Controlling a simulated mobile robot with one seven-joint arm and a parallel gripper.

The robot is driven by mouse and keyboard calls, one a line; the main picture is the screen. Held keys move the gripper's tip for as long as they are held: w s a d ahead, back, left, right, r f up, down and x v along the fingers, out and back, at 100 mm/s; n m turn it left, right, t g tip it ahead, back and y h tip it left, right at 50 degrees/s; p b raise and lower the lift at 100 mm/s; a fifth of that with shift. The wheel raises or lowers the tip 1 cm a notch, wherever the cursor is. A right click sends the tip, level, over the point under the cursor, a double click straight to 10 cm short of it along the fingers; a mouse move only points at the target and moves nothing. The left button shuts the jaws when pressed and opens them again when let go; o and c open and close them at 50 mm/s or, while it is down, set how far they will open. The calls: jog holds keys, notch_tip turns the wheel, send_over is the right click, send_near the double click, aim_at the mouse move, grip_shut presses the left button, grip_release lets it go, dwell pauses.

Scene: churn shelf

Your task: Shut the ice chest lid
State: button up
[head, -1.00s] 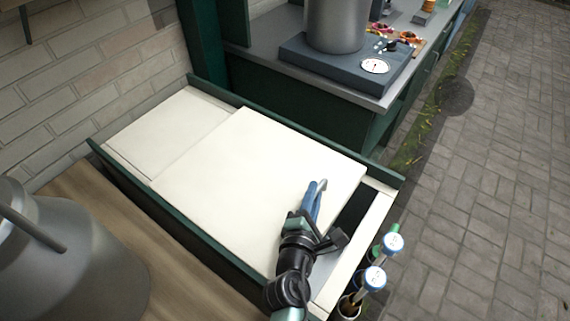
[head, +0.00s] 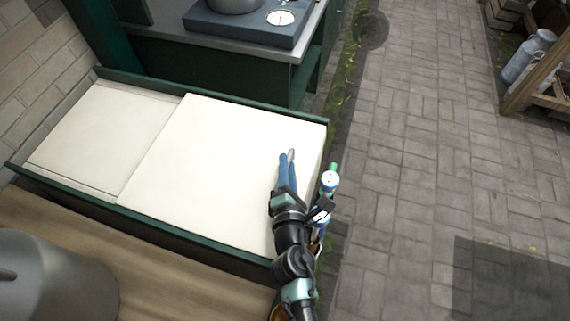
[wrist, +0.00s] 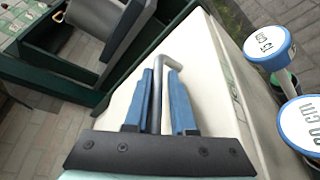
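The ice chest is a long green-walled box (head: 190,236) with a white top. Its lid, a wide white panel (head: 215,150), lies flat and reaches the chest's right end, where I see no dark opening in the head view. A lower white section (head: 95,130) shows at the left. My gripper (head: 285,165) is over the lid's right part. In the wrist view its blue fingers (wrist: 161,95) lie closely either side of a grey metal bar (wrist: 156,85) with a bent end, apparently the lid's handle. Where the bar meets the lid is hidden.
Blue-rimmed, white-capped items (head: 330,180) stand close by the chest's right end; two caps (wrist: 270,45) show in the wrist view. A green bench with a scale (head: 250,22) stands behind. A grey can (head: 50,275) is at front left. Paving at right is mostly clear.

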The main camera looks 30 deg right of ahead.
jog(key=o, duration=0.3)
jog(key=shift+s+d, duration=0.15)
jog(key=shift+o, duration=0.2)
jog(key=b+v, duration=0.2)
jog(key=v, duration=0.9)
jog(key=shift+s+a, duration=0.3)
jog(key=shift+s+a+r, duration=0.2)
jog(key=shift+s+r, duration=0.1)
jog(key=shift+s, duration=0.2)
